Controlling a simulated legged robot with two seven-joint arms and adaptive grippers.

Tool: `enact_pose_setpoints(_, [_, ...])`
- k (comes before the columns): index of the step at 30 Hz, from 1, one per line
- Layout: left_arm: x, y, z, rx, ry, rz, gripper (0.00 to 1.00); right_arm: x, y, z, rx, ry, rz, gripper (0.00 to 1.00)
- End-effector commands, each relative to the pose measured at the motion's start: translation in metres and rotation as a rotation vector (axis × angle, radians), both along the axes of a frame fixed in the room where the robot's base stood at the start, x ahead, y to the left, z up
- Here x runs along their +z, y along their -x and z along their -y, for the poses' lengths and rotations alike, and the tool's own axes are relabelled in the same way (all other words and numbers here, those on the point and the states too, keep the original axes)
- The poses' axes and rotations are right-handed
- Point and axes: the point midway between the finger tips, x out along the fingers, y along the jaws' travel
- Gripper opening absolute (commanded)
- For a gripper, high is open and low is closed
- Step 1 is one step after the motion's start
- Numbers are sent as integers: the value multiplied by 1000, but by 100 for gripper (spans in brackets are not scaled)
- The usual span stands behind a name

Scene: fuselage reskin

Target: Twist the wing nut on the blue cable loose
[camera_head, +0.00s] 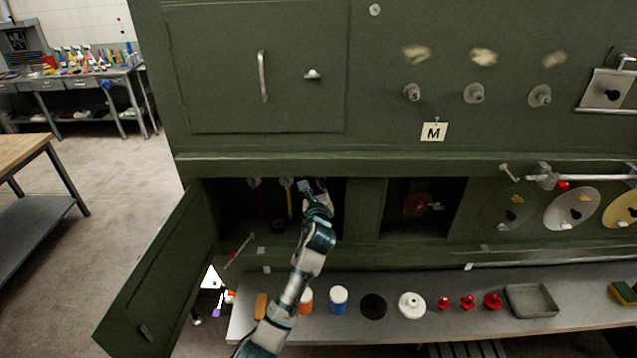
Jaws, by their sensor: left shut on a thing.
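My left gripper (314,186) reaches into the open lower-left compartment (230,205) of the green panel. It is shut at the top of the compartment, just right of the yellow cable, where the wing nut would sit. The gripper and wrist hide the nut and the blue cable, so I cannot make out either. To the left, a red cable (261,203) and a yellow cable (289,205) hang from pale fittings (286,182) under the compartment's top edge. My right gripper is not in view.
The compartment door (160,285) hangs open at the left. Below is a grey shelf (455,325) with a white-and-blue jar (338,299), a black disc (373,305), red knobs (492,301) and a metal tray (531,300). A second opening (420,205) lies to the right.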

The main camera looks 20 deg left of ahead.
Motion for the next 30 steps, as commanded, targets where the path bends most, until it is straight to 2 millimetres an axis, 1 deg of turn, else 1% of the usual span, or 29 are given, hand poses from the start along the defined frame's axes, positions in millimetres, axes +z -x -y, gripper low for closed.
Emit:
enact_pose_setpoints(1, [2, 0, -1, 1, 39, 10, 0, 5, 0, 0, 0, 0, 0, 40])
enact_pose_setpoints(3, [1, 0, -2, 1, 103, 28, 0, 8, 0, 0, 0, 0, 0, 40])
enact_pose_setpoints(12, [-2, 1, -4, 3, 379, 107, 0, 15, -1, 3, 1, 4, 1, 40])
enact_pose_setpoints(20, [-5, 1, -6, 3, 618, 175, 0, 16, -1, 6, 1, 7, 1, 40])
enact_pose_setpoints(30, [-8, 1, -6, 4, 906, 257, 0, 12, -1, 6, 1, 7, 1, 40])
